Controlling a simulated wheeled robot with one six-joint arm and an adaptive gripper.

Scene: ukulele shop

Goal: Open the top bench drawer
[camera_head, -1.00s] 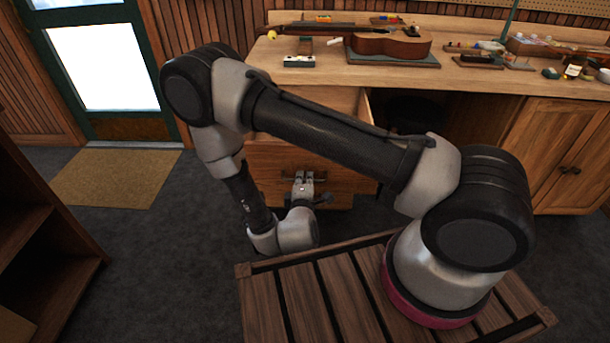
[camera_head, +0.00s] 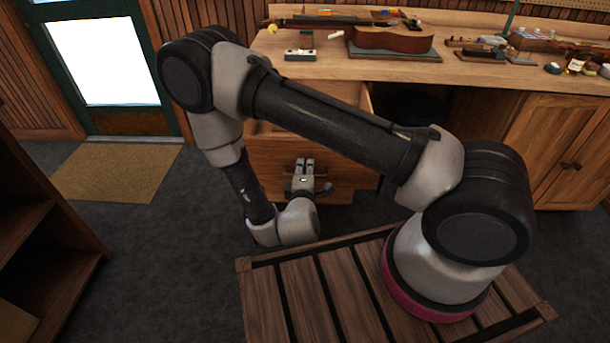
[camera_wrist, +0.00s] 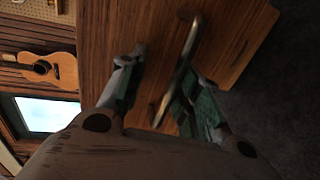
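The wooden bench (camera_head: 480,78) has a drawer standing out from it, and part of its pale interior (camera_head: 347,92) shows behind my arm. Its wooden front (camera_head: 345,166) faces me. My gripper (camera_head: 304,166) is at this front in the head view, covering most of the handle there. In the wrist view my gripper (camera_wrist: 163,92) is open, with green-padded fingers on either side of a metal bar handle (camera_wrist: 184,68). The bar is nearer the right finger; whether they touch I cannot tell. A clear gap separates it from the left finger.
A ukulele (camera_head: 392,39) lies on a pad on the bench top among small tools. A cupboard (camera_head: 560,140) stands right of a dark knee space. A shelf unit (camera_head: 45,220) is at left, and a mat (camera_head: 115,172) lies by the door. Dark floor between is clear.

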